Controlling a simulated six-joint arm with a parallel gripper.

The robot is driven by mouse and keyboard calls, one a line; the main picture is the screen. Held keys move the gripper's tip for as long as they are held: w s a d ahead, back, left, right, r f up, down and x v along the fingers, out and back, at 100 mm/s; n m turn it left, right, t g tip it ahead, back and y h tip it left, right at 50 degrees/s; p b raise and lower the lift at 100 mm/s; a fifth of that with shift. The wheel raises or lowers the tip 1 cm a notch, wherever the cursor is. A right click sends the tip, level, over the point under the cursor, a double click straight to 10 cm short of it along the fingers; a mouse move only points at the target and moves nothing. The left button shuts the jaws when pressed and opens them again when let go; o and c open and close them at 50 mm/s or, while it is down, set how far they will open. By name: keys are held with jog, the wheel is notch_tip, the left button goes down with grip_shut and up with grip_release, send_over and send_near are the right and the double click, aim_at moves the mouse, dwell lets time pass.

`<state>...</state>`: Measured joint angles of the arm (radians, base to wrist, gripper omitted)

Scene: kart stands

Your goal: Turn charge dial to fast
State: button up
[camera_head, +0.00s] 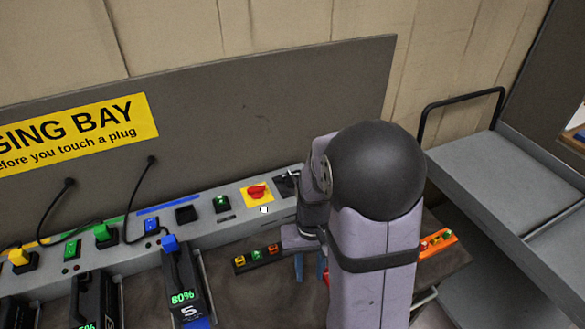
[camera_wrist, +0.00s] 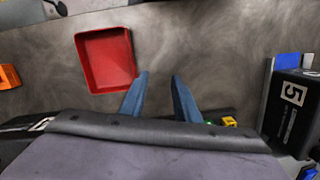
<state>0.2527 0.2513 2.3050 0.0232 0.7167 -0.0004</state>
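The pictures do not show clearly which is the charge dial, and no setting can be read. My gripper (camera_head: 310,268) is over the dark worktop, in front of and to the right of the knob and apart from it. In the wrist view its two blue fingers (camera_wrist: 159,78) are spread with nothing between them. The console's dial is not visible there.
Batteries, one marked 5 (camera_head: 183,285), stand in front of the console (camera_head: 135,255) at left. A red tray (camera_wrist: 81,62) and an orange tray (camera_head: 455,240) lie on the worktop. A grey cart (camera_head: 480,165) stands right.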

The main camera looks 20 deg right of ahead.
aim_at(292, 176)
jog(key=w+d+t, duration=0.1)
jog(key=w+d, duration=0.1)
jog(key=w, duration=0.3)
jog(key=w+d+r, duration=0.1)
jog(key=w+d, duration=0.1)
jog(key=w, duration=0.3)
jog(key=w+d+r+t, duration=0.1)
jog(key=w+d, duration=0.1)
jog(key=w, duration=0.3)
jog(key=shift+r+t+p, duration=0.2)
jog(key=shift+t+p, duration=0.1)
jog(key=shift+p, duration=0.05)
jog(key=w+d+r+n+t, duration=0.2)
jog(key=w+r+n+t, duration=0.1)
jog(key=w+r, duration=0.5)
jog(key=w, duration=0.3)
jog(key=shift+h, duration=0.3)
jog(key=shift+p+x, duration=1.35)
jog(key=shift+x, duration=2.3)
jog(key=shift+w, duration=0.2)
grip_shut()
